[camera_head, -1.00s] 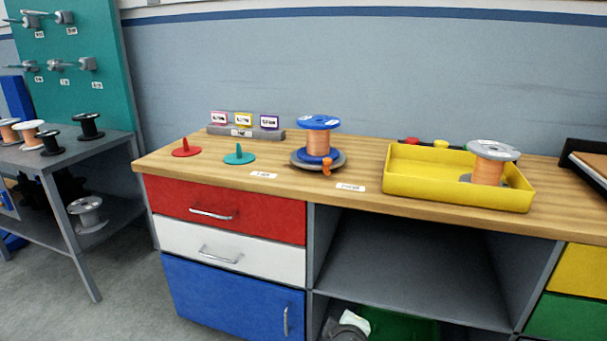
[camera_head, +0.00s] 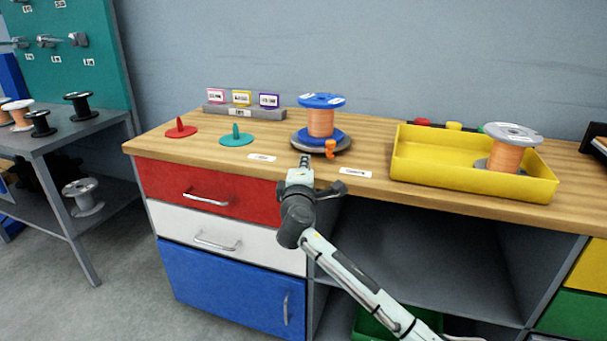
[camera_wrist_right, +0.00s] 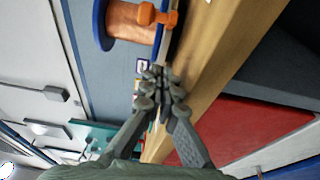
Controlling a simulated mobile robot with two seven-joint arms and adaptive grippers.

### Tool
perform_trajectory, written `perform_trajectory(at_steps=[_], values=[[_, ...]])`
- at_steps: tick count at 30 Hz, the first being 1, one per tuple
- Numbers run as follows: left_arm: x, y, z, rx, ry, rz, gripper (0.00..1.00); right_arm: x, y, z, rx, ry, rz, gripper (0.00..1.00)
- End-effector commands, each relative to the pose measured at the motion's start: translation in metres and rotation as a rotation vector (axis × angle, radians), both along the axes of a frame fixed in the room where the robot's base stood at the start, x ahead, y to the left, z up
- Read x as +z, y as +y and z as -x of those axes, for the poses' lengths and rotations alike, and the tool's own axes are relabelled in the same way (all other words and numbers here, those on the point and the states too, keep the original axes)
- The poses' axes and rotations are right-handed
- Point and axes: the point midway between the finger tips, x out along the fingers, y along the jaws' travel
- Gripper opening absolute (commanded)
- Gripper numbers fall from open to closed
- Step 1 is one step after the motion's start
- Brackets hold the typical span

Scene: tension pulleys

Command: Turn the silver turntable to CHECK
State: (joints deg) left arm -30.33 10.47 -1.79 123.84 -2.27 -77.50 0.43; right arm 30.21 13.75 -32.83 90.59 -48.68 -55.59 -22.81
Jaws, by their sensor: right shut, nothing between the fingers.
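The silver turntable (camera_head: 342,148) is a grey disc on the wooden worktop, with an orange knob (camera_head: 330,148) at its front right. A blue-flanged spool of copper wire (camera_head: 321,122) stands upright on it and hides most of the disc. Two white labels lie on the worktop in front, one to the left (camera_head: 262,157) and one to the right (camera_head: 355,172); their print is too small to read. My right gripper (camera_head: 304,160) is shut and empty at the worktop's front edge, just left of the knob and apart from it. In the right wrist view the knob (camera_wrist_right: 158,16) shows beyond the shut fingers (camera_wrist_right: 158,78).
A yellow tray (camera_head: 425,175) with a silver-flanged copper spool (camera_head: 508,152) stands to the right. Red (camera_head: 180,131) and teal (camera_head: 236,139) spindle discs are to the left. A grey holder with small cards (camera_head: 244,112) is behind them. The worktop between turntable and tray is clear.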

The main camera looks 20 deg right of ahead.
Motion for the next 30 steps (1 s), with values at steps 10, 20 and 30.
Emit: perform_trajectory(at_steps=[10,20,30], values=[[-0.015,-0.001,-0.002,-0.001,0.006,0.009,0.0,0.0,-0.039,-0.003,0.002,0.001,0.0,0.0],[-0.018,0.0,-0.001,0.0,0.01,0.009,0.0,-0.001,-0.042,-0.002,0.001,0.001,-0.001,0.0],[-0.03,0.0,-0.001,-0.001,0.016,0.014,0.0,-0.001,-0.057,0.002,0.0,0.001,-0.001,0.0]])
